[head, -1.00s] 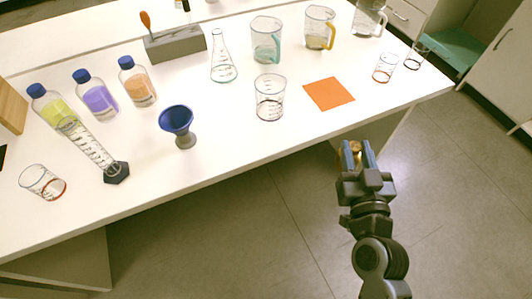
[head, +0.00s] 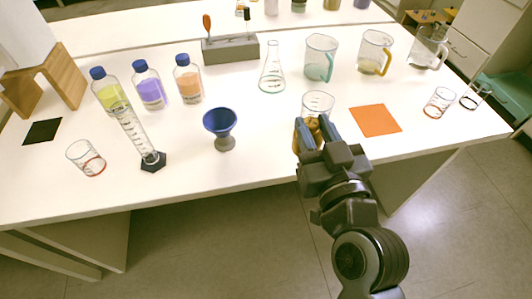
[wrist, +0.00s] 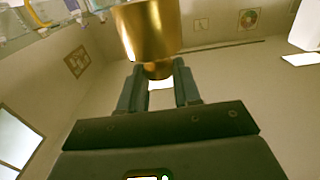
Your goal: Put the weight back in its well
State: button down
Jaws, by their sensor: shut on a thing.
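My gripper (head: 313,124) is over the table's front edge, in front of the clear beaker (head: 318,102), which it partly hides in the head view. It is shut on a brass weight (wrist: 150,30). In the wrist view the fingers (wrist: 158,74) hold the weight by its narrow knob, with the wide shiny body beyond the fingertips. In the head view only a bit of gold shows between and beside the fingers. I cannot pick out the weight's well in these frames.
A blue funnel (head: 221,123) stands left of my gripper, and an orange mat (head: 375,120) lies right. Behind are a conical flask (head: 272,75), jugs (head: 319,65) and a grey block (head: 231,50). Bottles, a cylinder (head: 137,135) and a tumbler (head: 86,158) stand left.

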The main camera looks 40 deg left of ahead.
jog(key=shift+s+a+f+p, duration=0.15)
jog(key=shift+s+a+f, duration=0.4)
jog(key=shift+a+f, duration=0.8)
jog(key=shift+s+a+f+p, duration=0.1)
jog(key=shift+s+a+f, duration=0.45)
jog(key=shift+a+f, duration=0.75)
jog(key=shift+s+a+f+p, duration=0.15)
jog(key=shift+s+a+f, duration=0.4)
jog(key=shift+a+f, duration=0.8)
jog(key=shift+d+f, duration=0.3)
jog(key=shift+f, duration=0.05)
jog(key=c, duration=0.8)
grip_release()
jog(key=shift+f, duration=0.2)
jog(key=shift+r, duration=0.25)
jog(key=b+v, duration=0.1)
jog(key=v, duration=1.1)
jog(key=shift+s+f+b, duration=0.1)
jog(key=shift+s+b, duration=0.05)
jog(key=shift+b, duration=0.2)
